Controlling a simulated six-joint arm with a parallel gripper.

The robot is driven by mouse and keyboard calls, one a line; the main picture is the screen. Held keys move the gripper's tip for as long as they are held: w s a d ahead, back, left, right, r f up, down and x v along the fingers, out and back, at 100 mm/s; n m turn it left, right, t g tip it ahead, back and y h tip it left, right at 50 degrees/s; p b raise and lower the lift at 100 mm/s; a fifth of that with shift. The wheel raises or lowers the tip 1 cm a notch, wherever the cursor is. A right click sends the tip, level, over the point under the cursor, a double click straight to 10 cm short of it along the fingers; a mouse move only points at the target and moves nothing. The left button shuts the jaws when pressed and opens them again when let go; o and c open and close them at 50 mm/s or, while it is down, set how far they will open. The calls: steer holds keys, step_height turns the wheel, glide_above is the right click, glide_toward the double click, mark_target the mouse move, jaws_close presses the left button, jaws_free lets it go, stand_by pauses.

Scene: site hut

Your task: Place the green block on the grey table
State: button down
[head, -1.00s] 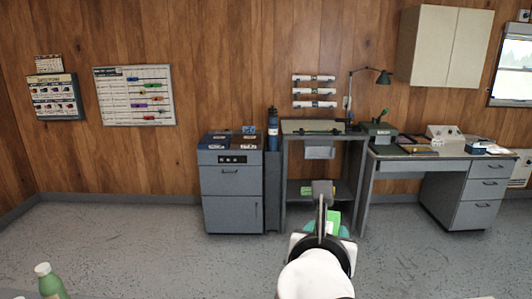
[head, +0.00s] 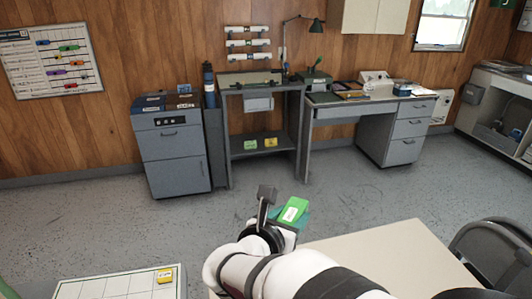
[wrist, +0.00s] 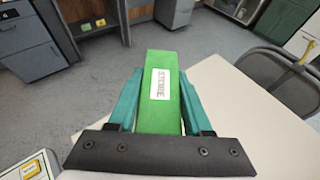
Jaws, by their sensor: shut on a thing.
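The green block (head: 293,209) has a white label. My gripper (head: 292,214) is shut on it, and the block is in the air in front of the far furniture. In the wrist view, the green block (wrist: 160,105) sits between the two teal fingers of my gripper (wrist: 158,90) and sticks out past them. A pale grey-beige table (head: 385,250) is close by at the lower right, partly behind my arm. It also shows in the wrist view (wrist: 235,120), just right of the block. Its visible top is bare.
A chair (head: 490,255) stands at the right of the pale table. A grey shelf stand (head: 232,150), a cabinet (head: 172,150) and a desk (head: 395,135) stand along the wall. A white board (head: 120,287) with a yellow block (head: 164,276) is at lower left. Open floor lies between.

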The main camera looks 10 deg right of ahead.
steer(key=s+d+f+m+g+h, duration=0.2)
steer(key=s+d+f+m+g, duration=0.4)
steer(key=f, duration=0.4)
steer(key=s+d+f+m+g+h, duration=0.35)
steer(key=s+d+f, duration=0.3)
steer(key=f, duration=0.35)
steer(key=shift+m+g+y, duration=0.25)
steer(key=shift+g+y, duration=0.1)
steer(key=shift+g, duration=0.1)
steer(key=f, duration=0.5)
steer(key=d+f, duration=0.1)
steer(key=f, duration=0.2)
steer(key=shift+s+d+f, duration=0.1)
steer(key=shift+c, duration=1.6)
jaws_free()
